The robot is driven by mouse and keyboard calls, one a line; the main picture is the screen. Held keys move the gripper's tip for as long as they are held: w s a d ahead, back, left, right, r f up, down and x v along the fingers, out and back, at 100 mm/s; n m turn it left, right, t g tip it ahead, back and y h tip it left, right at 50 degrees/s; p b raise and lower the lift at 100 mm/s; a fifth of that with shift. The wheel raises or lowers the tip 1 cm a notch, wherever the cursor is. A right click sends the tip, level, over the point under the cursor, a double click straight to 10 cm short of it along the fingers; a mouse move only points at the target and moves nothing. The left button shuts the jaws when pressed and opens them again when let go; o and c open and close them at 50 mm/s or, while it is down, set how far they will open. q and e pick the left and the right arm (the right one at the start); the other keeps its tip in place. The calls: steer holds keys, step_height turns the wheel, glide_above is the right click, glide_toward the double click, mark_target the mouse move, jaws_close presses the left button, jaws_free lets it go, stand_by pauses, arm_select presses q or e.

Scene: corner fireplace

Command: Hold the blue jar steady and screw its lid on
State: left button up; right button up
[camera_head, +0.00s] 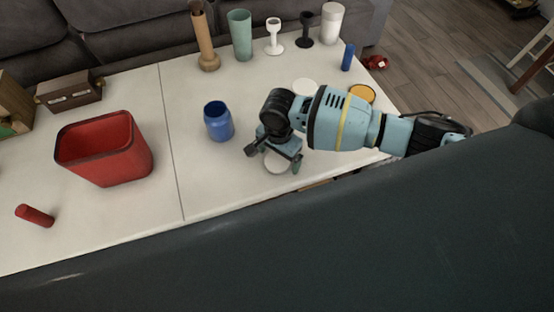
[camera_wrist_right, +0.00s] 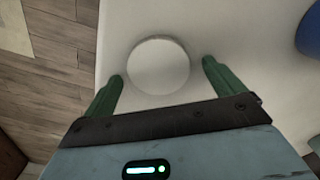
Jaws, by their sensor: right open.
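The blue jar (camera_head: 218,122) stands upright and open-topped near the middle of the white table. Part of it also shows at the right edge of the right wrist view (camera_wrist_right: 309,36). A round white lid (camera_head: 277,164) lies flat on the table near its front edge, to the right of the jar. My right gripper (camera_head: 273,158) is open over this lid. In the right wrist view its green fingers (camera_wrist_right: 161,70) are on either side of the lid (camera_wrist_right: 158,64), with gaps on both sides. My left gripper is not in view.
A second white disc (camera_head: 305,85) and a yellow disc (camera_head: 361,94) lie behind my right arm. A red bin (camera_head: 104,150) and red cylinder (camera_head: 35,215) are at left. Several upright vessels, including a green one (camera_head: 240,36), line the back.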

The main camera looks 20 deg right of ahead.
mark_target(278, 159)
steer(key=c, duration=1)
steer(key=shift+r, duration=0.1)
steer(key=shift+r, duration=0.2)
step_height(278, 159, up, 3)
steer(key=shift+r+p, duration=0.1)
steer(key=shift+p, duration=0.25)
steer(key=s, duration=0.2)
steer(key=s+a+p, duration=0.1)
steer(key=s, duration=0.2)
steer(key=s+a, duration=0.1)
steer(key=s, duration=0.1)
steer(key=shift+s+a+r, duration=0.2)
steer(key=shift+s+r, duration=0.1)
steer(key=shift+r, duration=0.1)
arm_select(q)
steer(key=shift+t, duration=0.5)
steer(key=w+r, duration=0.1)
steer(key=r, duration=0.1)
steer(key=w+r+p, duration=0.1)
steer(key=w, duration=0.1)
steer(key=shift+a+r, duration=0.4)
arm_select(e)
steer(key=s, duration=0.2)
steer(key=s+a, duration=0.1)
steer(key=s, duration=0.2)
steer(key=s+a, duration=0.1)
steer(key=s, duration=0.1)
steer(key=shift+s+a+r, duration=0.1)
steer(key=shift+s+r, duration=0.1)
steer(key=shift+s, duration=0.2)
